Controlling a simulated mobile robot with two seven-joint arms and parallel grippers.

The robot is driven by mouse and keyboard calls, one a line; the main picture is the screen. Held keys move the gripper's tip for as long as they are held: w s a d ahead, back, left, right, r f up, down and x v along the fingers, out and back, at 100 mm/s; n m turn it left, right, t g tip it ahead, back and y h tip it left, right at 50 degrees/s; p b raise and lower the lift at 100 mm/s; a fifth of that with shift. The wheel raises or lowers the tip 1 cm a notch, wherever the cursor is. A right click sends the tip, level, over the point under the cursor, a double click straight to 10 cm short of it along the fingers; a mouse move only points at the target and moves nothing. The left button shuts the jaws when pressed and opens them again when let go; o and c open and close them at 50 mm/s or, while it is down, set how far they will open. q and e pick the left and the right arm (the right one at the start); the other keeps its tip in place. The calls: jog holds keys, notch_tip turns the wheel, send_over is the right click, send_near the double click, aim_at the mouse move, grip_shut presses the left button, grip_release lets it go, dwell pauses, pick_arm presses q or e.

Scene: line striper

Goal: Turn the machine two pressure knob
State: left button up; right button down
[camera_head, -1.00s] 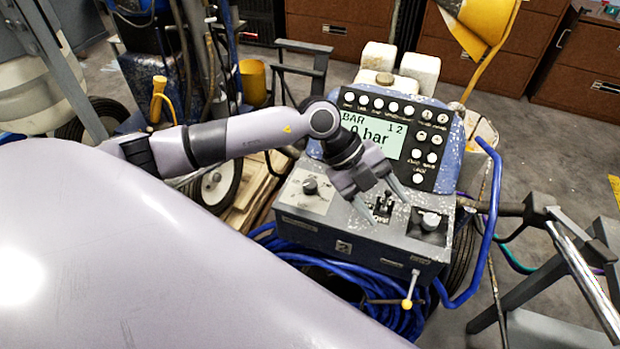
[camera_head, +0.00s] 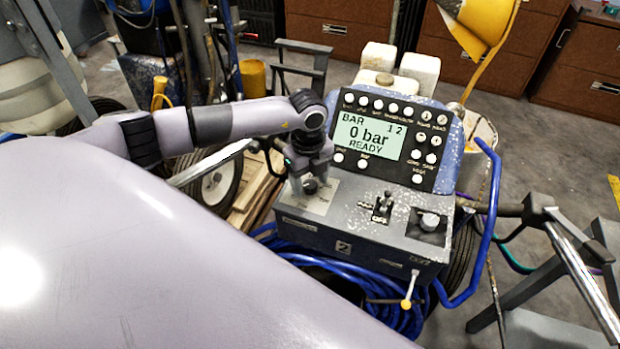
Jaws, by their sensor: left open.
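The gripper partly hides the knob and plate, and I cannot tell whether the fingers touch the knob. A second knob (camera_head: 430,221), pale on a black plate, is at the right. My right gripper is out of view.
A toggle lever (camera_head: 383,204) stands between the two knobs. A button panel (camera_head: 428,160) surrounds the display. A blue bar (camera_head: 490,220) and a handlebar (camera_head: 535,208) are at the right. A blue hose (camera_head: 345,278) is coiled below the box.

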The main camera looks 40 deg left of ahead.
pick_arm(q)
jog(key=shift+f, duration=0.15)
jog(key=c, duration=1)
jog(key=shift+c, duration=0.2)
jog(key=shift+m, duration=0.3)
